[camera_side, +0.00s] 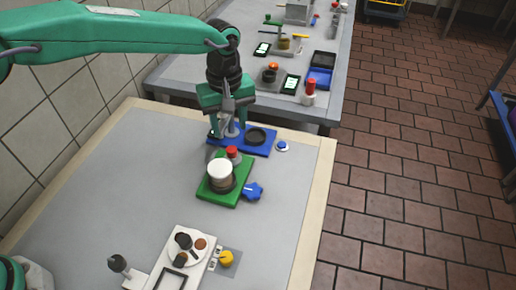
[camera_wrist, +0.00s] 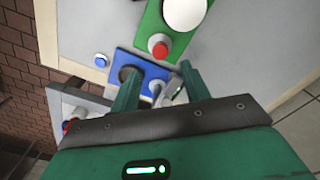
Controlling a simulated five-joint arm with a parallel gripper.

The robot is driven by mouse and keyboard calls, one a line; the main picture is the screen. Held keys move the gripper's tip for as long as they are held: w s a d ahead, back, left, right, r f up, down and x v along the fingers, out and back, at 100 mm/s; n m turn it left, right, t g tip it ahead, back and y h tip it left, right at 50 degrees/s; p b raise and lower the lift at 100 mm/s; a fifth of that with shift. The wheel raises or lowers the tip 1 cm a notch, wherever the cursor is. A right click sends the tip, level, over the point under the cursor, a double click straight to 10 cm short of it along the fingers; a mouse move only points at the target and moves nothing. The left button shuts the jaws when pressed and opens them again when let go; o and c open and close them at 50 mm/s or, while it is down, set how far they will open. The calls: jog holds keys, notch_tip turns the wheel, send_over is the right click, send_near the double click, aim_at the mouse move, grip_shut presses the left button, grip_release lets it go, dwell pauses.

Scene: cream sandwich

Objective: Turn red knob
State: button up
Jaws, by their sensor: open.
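The red knob (camera_side: 233,152) stands upright at the back of the green base (camera_side: 218,200), just behind a white-topped jar (camera_side: 220,171). In the wrist view the red knob (camera_wrist: 158,45) lies above and beyond the fingertips, next to the blue plate. My gripper (camera_side: 226,124) is open, above the left part of the blue plate (camera_side: 262,149). In the wrist view its two green fingers (camera_wrist: 158,78) are spread on either side of a small grey post (camera_wrist: 156,89) on that plate. The fingers look apart from the red knob. Whether they touch anything else I cannot tell.
A blue star-shaped knob (camera_side: 254,191) sticks out at the green base's right. A white-and-blue button (camera_side: 282,146) lies right of the blue plate. A plate of round pieces (camera_side: 188,248) and a yellow knob (camera_side: 226,258) are at the front. The table's left side is clear.

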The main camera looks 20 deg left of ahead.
aim_at(232, 149)
jog(key=shift+n, duration=0.3)
jog(key=shift+f, duration=0.1)
jog(key=shift+f, duration=3.85)
jog(key=c, duration=1)
